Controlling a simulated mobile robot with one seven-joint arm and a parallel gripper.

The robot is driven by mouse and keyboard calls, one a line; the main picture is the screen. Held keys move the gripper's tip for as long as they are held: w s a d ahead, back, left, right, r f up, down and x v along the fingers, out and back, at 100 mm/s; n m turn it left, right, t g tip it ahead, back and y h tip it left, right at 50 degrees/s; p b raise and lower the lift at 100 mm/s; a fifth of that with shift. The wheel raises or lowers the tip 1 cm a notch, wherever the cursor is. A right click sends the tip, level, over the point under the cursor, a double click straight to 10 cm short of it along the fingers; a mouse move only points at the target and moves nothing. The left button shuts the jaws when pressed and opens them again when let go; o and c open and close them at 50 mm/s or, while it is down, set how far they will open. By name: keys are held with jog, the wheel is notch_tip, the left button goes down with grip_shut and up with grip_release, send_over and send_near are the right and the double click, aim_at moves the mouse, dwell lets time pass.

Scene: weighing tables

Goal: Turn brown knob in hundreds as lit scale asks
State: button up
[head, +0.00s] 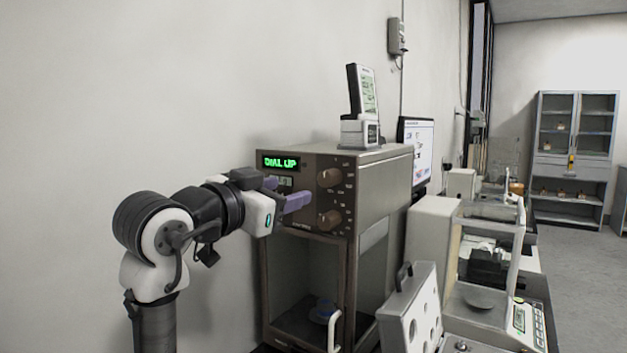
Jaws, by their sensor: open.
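The brown balance (300,152) stands against the wall, and its lit green display (281,162) reads "DIAL UP". Two brown knobs are on its front panel to the right of the display: an upper knob (329,178) and a lower knob (329,220). Their printed scales are too small to read, so I cannot tell which is the hundreds knob. My gripper (288,192) is open and empty in front of the panel, left of both knobs. Its purple fingers point right and hide part of the panel below the display.
A handheld meter on a stand (363,108) sits on top of the balance. A grey case with round holes (411,310) stands at the lower right, before another balance (530,318). A monitor (417,150) is behind. Floor is free at the far right.

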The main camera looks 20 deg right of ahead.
aim_at(324, 179)
jog(key=p+x, duration=0.3)
jog(key=x, duration=0.8)
jog(key=shift+w+d+r, duration=0.1)
jog(key=shift+w+d, duration=0.45)
jog(key=shift+d, duration=0.1)
jog(key=shift+c, duration=0.3)
jog(key=c, duration=0.9)
